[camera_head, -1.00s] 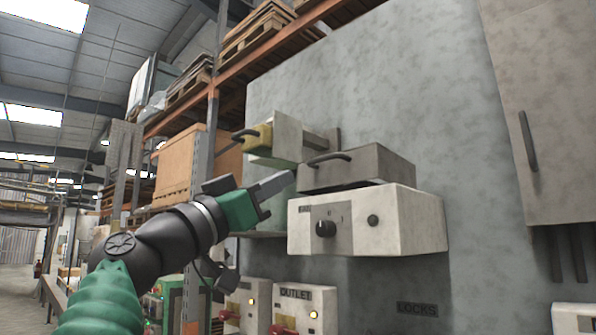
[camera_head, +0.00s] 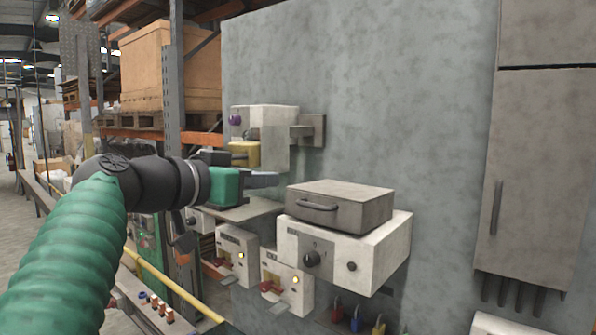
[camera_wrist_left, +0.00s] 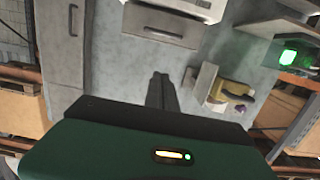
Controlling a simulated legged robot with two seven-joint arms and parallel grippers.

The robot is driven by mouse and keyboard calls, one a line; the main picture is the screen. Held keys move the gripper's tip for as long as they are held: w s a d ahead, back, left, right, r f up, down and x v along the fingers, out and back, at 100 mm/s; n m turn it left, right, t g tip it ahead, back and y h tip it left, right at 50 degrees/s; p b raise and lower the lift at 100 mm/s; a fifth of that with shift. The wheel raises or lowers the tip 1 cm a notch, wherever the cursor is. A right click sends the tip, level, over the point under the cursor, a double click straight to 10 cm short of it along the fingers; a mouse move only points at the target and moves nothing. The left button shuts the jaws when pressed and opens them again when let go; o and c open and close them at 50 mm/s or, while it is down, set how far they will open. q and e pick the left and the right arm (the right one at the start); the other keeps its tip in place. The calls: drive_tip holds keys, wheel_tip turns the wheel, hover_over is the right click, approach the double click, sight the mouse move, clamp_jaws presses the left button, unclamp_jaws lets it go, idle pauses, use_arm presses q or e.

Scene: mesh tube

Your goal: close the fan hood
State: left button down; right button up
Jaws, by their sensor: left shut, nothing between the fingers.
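A grey box-shaped hood (camera_head: 340,205) with a dark bar handle on its front sits level on top of a white unit (camera_head: 345,255) with a black knob; no gap shows between them. The hood also shows upside down at the top of the left wrist view (camera_wrist_left: 158,24). My left gripper (camera_head: 264,180) is shut and empty, left of the hood, its fingertips apart from it in the picture. The shut fingers also show in the left wrist view (camera_wrist_left: 160,88). My right gripper is not in view.
A white box (camera_head: 265,118) with a purple knob and a yellow block (camera_head: 244,154) stands behind my gripper. Small white switch boxes (camera_head: 287,283) sit below. A grey wall cabinet (camera_head: 537,180) is at the right. Bare wall lies between it and the hood.

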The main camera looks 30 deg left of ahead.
use_arm(q)
drive_tip(key=p, duration=0.5)
approach(320, 198)
drive_tip(key=w+r, duration=0.3)
drive_tip(key=r, duration=0.2)
drive_tip(key=f, duration=0.2)
drive_tip(key=w+f, duration=0.1)
drive_tip(key=f, duration=0.1)
drive_tip(key=shift+d+f, duration=0.2)
drive_tip(key=shift+f, duration=0.15)
drive_tip(key=shift+w+a+f, duration=0.15)
drive_tip(key=shift+a+f, duration=0.05)
drive_tip(key=shift+a, duration=0.05)
drive_tip(key=shift+d+f+b, duration=0.15)
drive_tip(key=shift+b, duration=0.2)
wheel_tip(320, 198, down, 2)
drive_tip(key=t+b, duration=0.1)
drive_tip(key=b, duration=0.6)
drive_tip(key=shift+d, duration=0.15)
